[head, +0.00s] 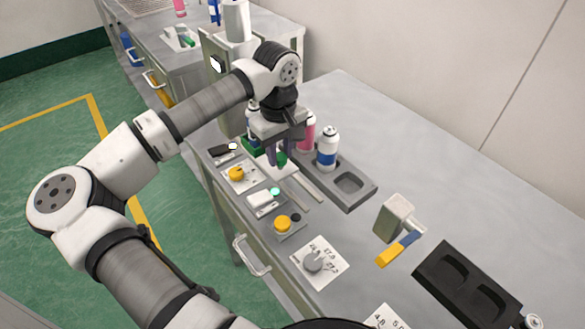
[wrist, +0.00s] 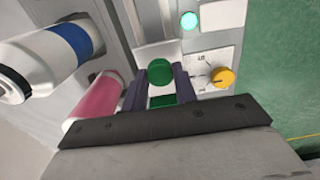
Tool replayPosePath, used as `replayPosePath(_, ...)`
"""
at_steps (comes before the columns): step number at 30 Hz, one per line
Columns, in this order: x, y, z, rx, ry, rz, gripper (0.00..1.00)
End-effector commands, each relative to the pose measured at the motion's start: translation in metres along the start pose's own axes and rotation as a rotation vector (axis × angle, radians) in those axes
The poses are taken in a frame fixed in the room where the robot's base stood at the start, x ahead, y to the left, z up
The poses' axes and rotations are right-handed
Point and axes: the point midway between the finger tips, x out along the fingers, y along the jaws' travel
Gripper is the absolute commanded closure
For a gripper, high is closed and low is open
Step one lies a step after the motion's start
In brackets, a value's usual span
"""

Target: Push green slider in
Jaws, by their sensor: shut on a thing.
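The green slider's round knob (wrist: 160,71) sits between the two dark fingers of my gripper (wrist: 159,88) in the wrist view. The fingers are shut on it from both sides. A green block (wrist: 162,101) shows behind the knob, closer to the gripper's palm. In the head view my gripper (head: 281,152) points down at the bench beside the press, and only part of the green knob (head: 282,159) shows at the fingertips. Green also shows left of the fingers, partly hidden by my gripper.
A pink can (head: 308,134) and a white can with a blue band (head: 327,148) stand right of my gripper in a grey tray (head: 348,182). A yellow knob (head: 236,174), a lit green lamp (head: 275,191) and a yellow button (head: 283,223) lie along the front edge.

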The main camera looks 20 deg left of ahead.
Motion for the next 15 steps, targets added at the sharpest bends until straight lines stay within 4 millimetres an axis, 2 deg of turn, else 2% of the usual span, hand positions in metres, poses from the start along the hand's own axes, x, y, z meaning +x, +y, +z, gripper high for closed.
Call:
replayPosePath(6,0.001,0.001,-0.027,-0.002,0.001,0.002,1.0)
replayPosePath(15,-0.001,0.0,-0.037,-0.002,0.003,0.004,1.0)
